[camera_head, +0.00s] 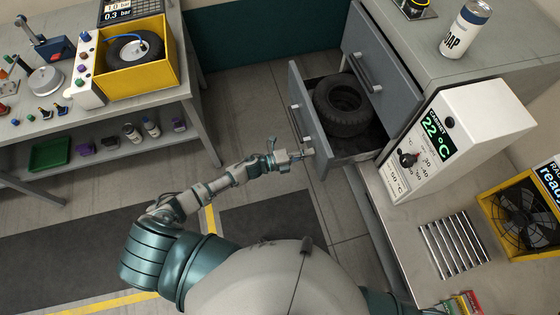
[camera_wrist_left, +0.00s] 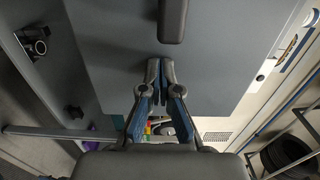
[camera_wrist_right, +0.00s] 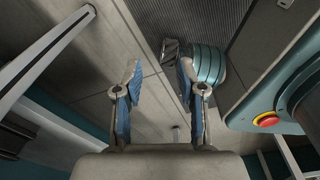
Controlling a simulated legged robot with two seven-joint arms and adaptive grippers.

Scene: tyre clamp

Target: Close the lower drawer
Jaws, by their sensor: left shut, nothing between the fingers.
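In the left wrist view my left gripper (camera_wrist_left: 160,66) is shut and empty. Its tips lie against or just short of the grey panel (camera_wrist_left: 220,50), below a dark handle (camera_wrist_left: 172,20); I cannot tell whether they touch. My right gripper (camera_wrist_right: 160,72) is open and empty over the floor in the right wrist view.
A white temperature cabinet (camera_head: 470,125) and a fan in a yellow frame (camera_head: 523,215) stand on the right bench. A soap can (camera_head: 465,30) stands on the cabinet top. A workbench (camera_head: 190,95) is at the left, with clear floor between.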

